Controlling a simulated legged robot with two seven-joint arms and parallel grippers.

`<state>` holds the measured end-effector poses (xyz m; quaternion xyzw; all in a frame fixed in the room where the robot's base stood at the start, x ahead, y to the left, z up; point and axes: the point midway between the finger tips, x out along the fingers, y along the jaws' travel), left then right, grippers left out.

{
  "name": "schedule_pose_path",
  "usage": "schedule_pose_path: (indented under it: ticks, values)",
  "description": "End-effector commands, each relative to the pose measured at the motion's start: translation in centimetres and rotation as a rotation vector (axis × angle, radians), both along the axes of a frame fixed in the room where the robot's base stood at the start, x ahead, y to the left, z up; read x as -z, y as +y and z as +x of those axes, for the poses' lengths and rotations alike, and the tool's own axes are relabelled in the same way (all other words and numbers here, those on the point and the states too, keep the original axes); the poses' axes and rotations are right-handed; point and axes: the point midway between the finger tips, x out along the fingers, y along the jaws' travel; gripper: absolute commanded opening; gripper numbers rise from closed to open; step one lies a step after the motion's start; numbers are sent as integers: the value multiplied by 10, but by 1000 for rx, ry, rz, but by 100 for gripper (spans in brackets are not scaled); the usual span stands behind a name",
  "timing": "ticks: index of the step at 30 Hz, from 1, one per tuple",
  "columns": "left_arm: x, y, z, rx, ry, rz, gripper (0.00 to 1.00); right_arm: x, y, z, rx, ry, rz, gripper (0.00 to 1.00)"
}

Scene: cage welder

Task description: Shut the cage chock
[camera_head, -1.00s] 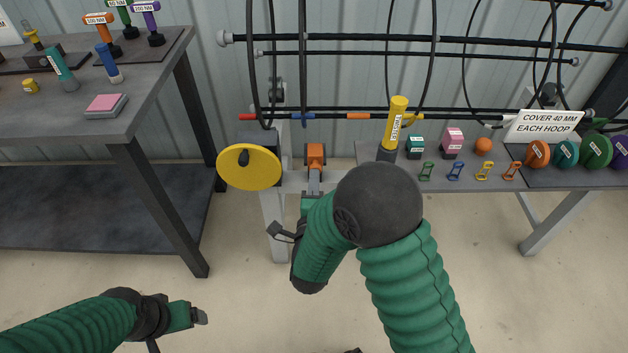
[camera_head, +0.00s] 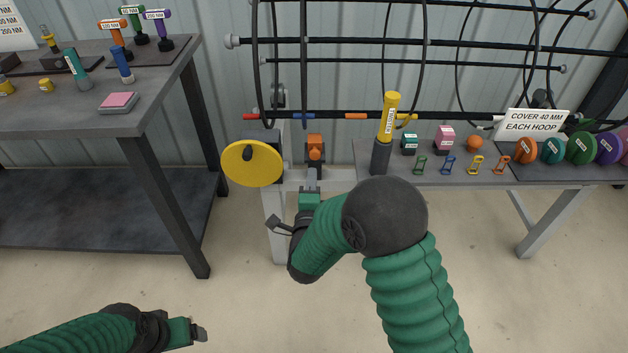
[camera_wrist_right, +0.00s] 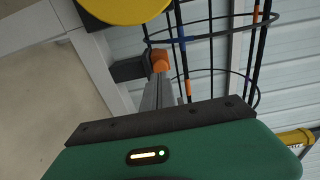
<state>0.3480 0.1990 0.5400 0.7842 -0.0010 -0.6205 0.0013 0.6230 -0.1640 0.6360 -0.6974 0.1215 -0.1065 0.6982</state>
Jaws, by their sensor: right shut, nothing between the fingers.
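An orange block (camera_head: 315,147), which looks like the cage chock, sits on a dark mount on the grey frame, right of the yellow disc (camera_head: 251,163). The right wrist view also shows the orange block (camera_wrist_right: 160,60). My right gripper (camera_head: 313,173) is shut and empty, its fingers pointing at the block from the front. In the right wrist view its fingertips (camera_wrist_right: 159,78) reach up close to the block's lower end; I cannot tell whether they touch. My left gripper (camera_head: 202,334) hangs low at the left, away from the frame; its jaw opening is unclear.
The wire cage (camera_head: 420,45) spans the back. A yellow-topped tool (camera_head: 388,120) stands on the right shelf (camera_head: 430,180), beside small coloured parts. A grey table (camera_head: 150,110) with tools stands at the left. The floor in front is open.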

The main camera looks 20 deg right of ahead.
Motion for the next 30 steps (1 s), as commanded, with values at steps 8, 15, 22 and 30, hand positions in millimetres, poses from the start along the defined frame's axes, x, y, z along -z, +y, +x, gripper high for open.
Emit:
schedule_pose_path:
  ticks: [8, 15, 22, 30]
  values:
    - [-21, 0, 2, 0, -4, 0, 82, -6, 16, -47, -4, 2, 1, 0]
    - [-30, 0, 1, 0, -4, 0, 82, -5, 29, -83, -4, 1, -1, 0]
    - [-30, 0, 1, 0, -3, 0, 82, -3, 30, -88, -4, 5, -3, 0]
    - [-30, 0, 1, 0, -3, 0, 82, 26, 35, -80, -282, 447, -302, 0]
